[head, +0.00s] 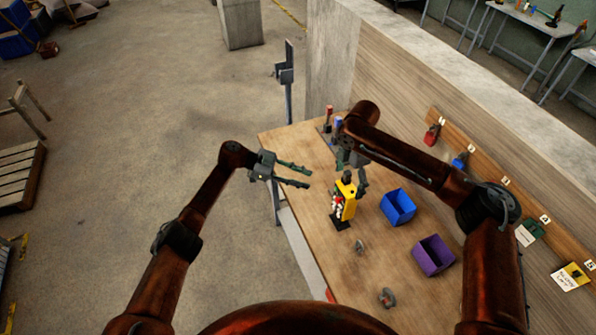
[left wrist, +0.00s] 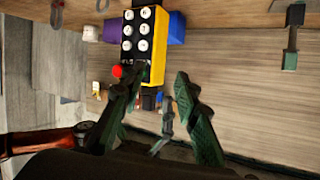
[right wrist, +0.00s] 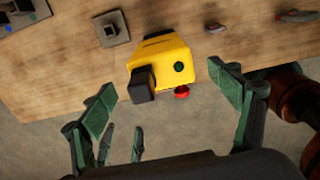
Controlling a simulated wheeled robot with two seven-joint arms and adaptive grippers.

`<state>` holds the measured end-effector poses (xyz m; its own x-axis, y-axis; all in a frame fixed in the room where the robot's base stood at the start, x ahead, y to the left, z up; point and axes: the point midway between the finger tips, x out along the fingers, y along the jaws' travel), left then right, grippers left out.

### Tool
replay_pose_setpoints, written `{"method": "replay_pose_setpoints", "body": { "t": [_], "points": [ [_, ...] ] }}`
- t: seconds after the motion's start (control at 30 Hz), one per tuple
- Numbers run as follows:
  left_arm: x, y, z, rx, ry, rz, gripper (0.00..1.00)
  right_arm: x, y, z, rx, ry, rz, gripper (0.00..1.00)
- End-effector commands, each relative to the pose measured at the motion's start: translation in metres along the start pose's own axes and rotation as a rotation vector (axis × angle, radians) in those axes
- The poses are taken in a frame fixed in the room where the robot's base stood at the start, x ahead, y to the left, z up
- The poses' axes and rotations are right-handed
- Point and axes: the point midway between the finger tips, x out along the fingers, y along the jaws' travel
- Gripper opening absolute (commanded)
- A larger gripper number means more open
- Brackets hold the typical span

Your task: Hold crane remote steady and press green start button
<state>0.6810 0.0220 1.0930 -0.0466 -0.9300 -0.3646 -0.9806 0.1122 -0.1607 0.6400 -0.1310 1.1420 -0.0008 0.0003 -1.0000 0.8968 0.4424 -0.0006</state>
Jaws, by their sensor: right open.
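The crane remote (head: 349,203) is yellow with a black front and stands on the table. The left wrist view shows its white round buttons (left wrist: 137,29) and a red knob (left wrist: 117,71). The right wrist view shows its yellow top (right wrist: 165,55) with the green button (right wrist: 179,67), a black block and the red knob below. My left gripper (head: 308,178) is open and empty, left of the remote and apart from it. My right gripper (right wrist: 172,88) is open above the remote, its fingers spread on either side; I see no contact. Its arm partly hides it in the head view.
A blue bin (head: 398,207) and a purple bin (head: 433,255) stand right of the remote. Small grey parts (head: 387,297) lie on the wooden table (head: 300,145). A wall panel with hanging items borders the right side. Open floor lies left of the table.

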Motion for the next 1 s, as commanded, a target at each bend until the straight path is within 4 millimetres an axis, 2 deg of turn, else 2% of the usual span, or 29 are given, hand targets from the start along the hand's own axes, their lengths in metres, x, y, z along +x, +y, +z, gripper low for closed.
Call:
{"method": "replay_pose_setpoints", "body": {
  "t": [0.03,0.1,0.3,0.47,0.8,1.0],
  "points": [
    [-0.007,0.0,-0.017,0.011,-0.049,0.062,0.29,0.0,0.0,0.0,0.0,0.0,0.0,0.83],
    [-0.015,0.006,-0.032,0.005,-0.114,0.138,0.29,0.0,0.0,0.0,0.0,0.0,0.0,0.83],
    [-0.034,0.014,-0.054,-0.022,-0.247,0.253,0.29,0.0,0.0,0.0,0.0,0.0,0.0,0.83],
    [-0.039,0.016,-0.058,-0.032,-0.276,0.275,0.29,0.008,-0.001,0.0,0.001,0.0,-0.002,0.83],
    [-0.038,0.016,-0.058,-0.03,-0.274,0.274,0.29,0.057,-0.001,0.001,0.002,0.001,-0.003,0.83],
    [-0.038,0.016,-0.058,-0.03,-0.273,0.273,0.29,0.074,0.0,0.0,0.001,0.0,0.0,0.83]
  ]
}}
